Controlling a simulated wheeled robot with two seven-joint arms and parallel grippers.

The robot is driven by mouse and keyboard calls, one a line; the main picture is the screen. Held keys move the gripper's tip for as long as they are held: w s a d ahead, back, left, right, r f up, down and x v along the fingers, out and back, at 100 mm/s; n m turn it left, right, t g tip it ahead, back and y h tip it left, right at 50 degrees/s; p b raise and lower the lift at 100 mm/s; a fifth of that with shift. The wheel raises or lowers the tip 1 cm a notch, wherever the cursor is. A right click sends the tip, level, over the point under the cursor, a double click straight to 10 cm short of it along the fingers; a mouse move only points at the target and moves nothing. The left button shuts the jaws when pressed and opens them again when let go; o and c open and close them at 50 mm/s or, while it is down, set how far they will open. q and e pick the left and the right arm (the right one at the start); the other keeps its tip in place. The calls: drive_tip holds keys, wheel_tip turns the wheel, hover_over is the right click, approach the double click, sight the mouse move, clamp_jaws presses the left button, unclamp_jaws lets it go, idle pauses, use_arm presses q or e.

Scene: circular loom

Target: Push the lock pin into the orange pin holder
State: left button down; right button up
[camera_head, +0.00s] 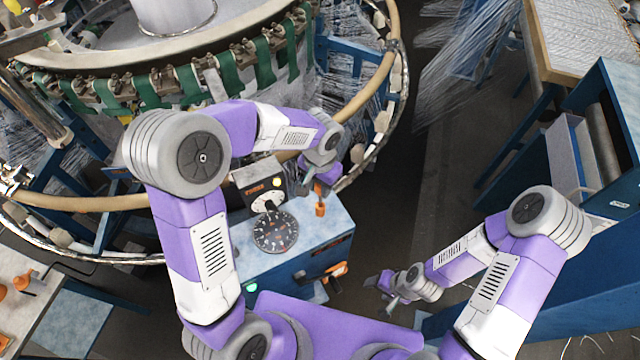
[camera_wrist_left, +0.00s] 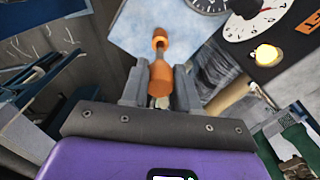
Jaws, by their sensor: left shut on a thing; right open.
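My left gripper (camera_head: 321,184) is over the right part of the blue cabinet's pale top. It is shut on the lock pin, whose orange handle (camera_wrist_left: 162,78) sits between the fingers in the left wrist view. A narrower shaft runs from the handle toward the orange pin holder (camera_wrist_left: 160,40). The holder also shows just below the gripper in the head view (camera_head: 320,209). Pin and holder look roughly in line, but I cannot tell how deep the tip is. My right gripper (camera_head: 383,286) is open and empty, low and right of the cabinet.
The cabinet (camera_head: 315,224) carries a round dark gauge (camera_head: 274,232) and a control box (camera_head: 258,182) with a white dial and lit lamp. An orange-and-black object (camera_head: 335,271) is at its front side. The circular loom's ring (camera_head: 372,88) curves behind. Open floor lies to the right.

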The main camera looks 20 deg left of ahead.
sight(320, 202)
use_arm(q)
drive_tip(key=shift+f, duration=0.2)
drive_tip(key=shift+f+b, duration=0.85)
drive_tip(key=shift+b, duration=0.05)
drive_tip(key=shift+f, duration=0.15)
drive_tip(key=shift+f+b, duration=1.8)
drive_tip(key=shift+f, duration=0.3)
drive_tip(key=c, duration=1.3)
unclamp_jaws()
drive_tip(key=o, duration=0.5)
drive_tip(key=shift+r+p, duration=0.55)
drive_tip(key=shift+r, duration=3.25)
